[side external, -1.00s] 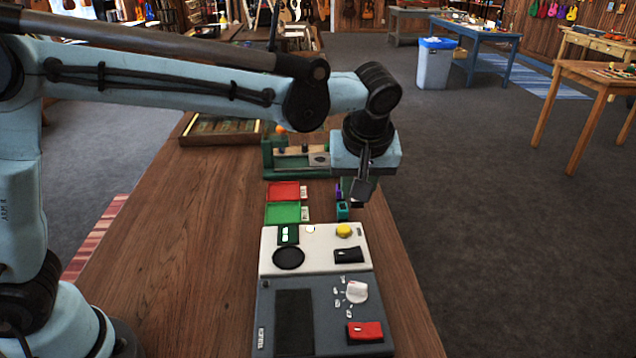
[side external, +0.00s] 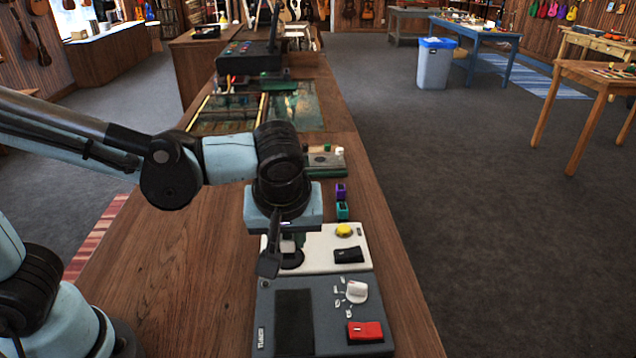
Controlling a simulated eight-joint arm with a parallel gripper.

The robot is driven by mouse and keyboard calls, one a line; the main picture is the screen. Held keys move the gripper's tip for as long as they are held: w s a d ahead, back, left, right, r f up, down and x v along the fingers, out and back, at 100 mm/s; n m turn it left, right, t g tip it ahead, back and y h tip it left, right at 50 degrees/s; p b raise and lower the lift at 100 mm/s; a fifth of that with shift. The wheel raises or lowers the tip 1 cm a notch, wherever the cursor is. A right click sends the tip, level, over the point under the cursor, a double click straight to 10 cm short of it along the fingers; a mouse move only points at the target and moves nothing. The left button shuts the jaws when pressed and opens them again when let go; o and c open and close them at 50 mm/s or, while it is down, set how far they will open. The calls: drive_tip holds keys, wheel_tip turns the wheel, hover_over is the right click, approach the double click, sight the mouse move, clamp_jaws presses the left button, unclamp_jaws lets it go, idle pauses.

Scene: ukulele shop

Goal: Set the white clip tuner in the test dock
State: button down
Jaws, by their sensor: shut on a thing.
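My gripper (side external: 280,250) points down over the left part of the white panel (side external: 322,262) of the test unit. It is shut on a small pale thing, seemingly the white clip tuner (side external: 287,237), mostly hidden by the fingers and wrist. A purple clip tuner (side external: 341,190) and a teal clip tuner (side external: 342,210) stand on the table behind the panel, to the right of my wrist.
The panel carries a yellow button (side external: 344,230) and a black switch (side external: 348,254). The grey unit in front has a white knob (side external: 357,291) and a red switch (side external: 365,331). A small rack (side external: 325,160) stands behind my wrist. The wooden table (side external: 190,270) is clear at left.

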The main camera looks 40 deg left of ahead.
drive_tip(key=w+a+f, duration=0.4)
drive_tip(key=a, duration=0.1)
drive_tip(key=shift+w+a+f, duration=0.1)
drive_tip(key=shift+w+f, duration=0.05)
drive_tip(key=shift+w, duration=0.15)
drive_tip(key=shift+f, duration=1.85)
drive_tip(key=shift+f, duration=0.2)
drive_tip(key=c, duration=0.9)
unclamp_jaws()
drive_tip(key=shift+r, duration=0.1)
drive_tip(key=v, duration=1.2)
drive_tip(key=shift+s+a+f+m+t+h, duration=0.15)
drive_tip(key=shift+s+a+m+t+h, duration=0.45)
drive_tip(key=shift+a+m, duration=0.95)
drive_tip(key=shift+s+a+f+m+t+h, duration=0.15)
drive_tip(key=shift+s+a+m+t+h, duration=0.5)
drive_tip(key=shift+a+m, duration=0.9)
drive_tip(key=shift+s+a+f+m+t+h, duration=0.15)
drive_tip(key=shift+s+a+m+t+h, duration=0.2)
drive_tip(key=shift+a+m+t, duration=0.8)
